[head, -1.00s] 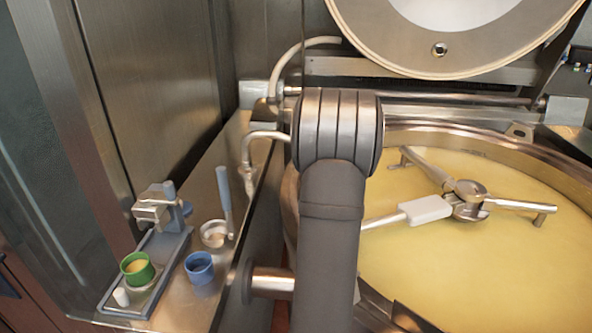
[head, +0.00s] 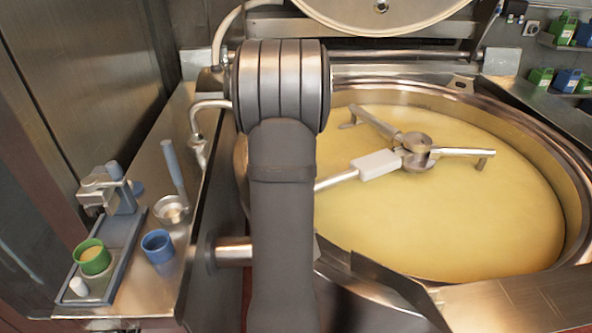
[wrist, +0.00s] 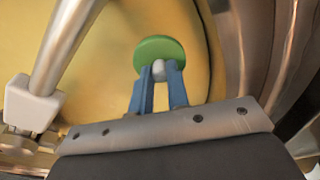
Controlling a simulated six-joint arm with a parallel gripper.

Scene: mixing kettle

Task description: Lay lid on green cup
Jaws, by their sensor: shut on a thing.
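The green cup (head: 93,258), with yellow content inside, stands open on a tray at the lower left of the head view. The green lid (wrist: 160,54) is a round disc with a pale knob, seen in the wrist view. My gripper (wrist: 159,72) has blue fingers shut on the lid's knob and holds it with the yellow kettle content behind it. In the head view my arm hides the gripper and lid. The green cup is not in the wrist view.
A blue cup (head: 157,247) and a ladle (head: 172,205) stand right of the tray (head: 129,238). A metal clamp device (head: 108,190) is behind the green cup. The large kettle (head: 560,200) with its stirrer (head: 415,150) fills the right.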

